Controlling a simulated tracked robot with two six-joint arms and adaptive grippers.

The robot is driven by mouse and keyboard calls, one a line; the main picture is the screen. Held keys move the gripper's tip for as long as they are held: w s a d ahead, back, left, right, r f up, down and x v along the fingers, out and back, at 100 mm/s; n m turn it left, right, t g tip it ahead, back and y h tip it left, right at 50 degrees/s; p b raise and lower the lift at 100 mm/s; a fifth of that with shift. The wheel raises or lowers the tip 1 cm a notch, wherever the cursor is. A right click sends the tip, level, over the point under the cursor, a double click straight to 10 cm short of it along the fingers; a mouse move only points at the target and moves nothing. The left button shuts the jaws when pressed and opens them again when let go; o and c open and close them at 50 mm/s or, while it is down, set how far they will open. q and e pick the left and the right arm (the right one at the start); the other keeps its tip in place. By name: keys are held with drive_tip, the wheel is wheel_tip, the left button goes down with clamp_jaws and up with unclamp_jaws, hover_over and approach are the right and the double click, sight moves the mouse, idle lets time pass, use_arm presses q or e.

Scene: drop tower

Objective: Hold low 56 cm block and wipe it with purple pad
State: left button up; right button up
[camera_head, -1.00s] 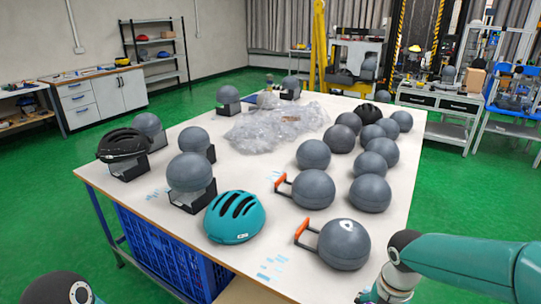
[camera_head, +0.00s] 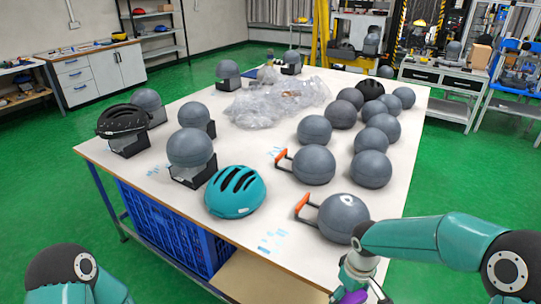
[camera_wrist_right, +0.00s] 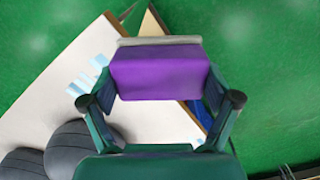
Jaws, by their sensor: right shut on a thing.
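A purple pad (camera_wrist_right: 160,75) with a grey strip along its far edge is held between the two fingers of my right gripper (camera_wrist_right: 160,100). In the head view the right gripper (camera_head: 356,285) is at the bottom edge, with a little of the purple pad (camera_head: 352,297) showing. It is in front of the nearest grey block (camera_head: 340,215), which has a white mark and an orange handle. A second grey block (camera_head: 313,165) with an orange handle lies behind it. I cannot read any sizes, so which block is the 56 cm one is unclear. My left gripper is out of view.
A teal helmet (camera_head: 235,191) sits near the front edge of the white table (camera_head: 250,134). Several grey blocks on black stands and a black helmet (camera_head: 122,120) line the left side. Clear plastic (camera_head: 275,105) lies at the back. More grey blocks crowd the right.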

drive_tip(key=m, duration=0.5)
drive_tip(key=shift+w+a+m, duration=0.15)
drive_tip(key=shift+w+m, duration=0.15)
drive_tip(key=shift+w, duration=0.1)
drive_tip(key=shift+d, duration=0.25)
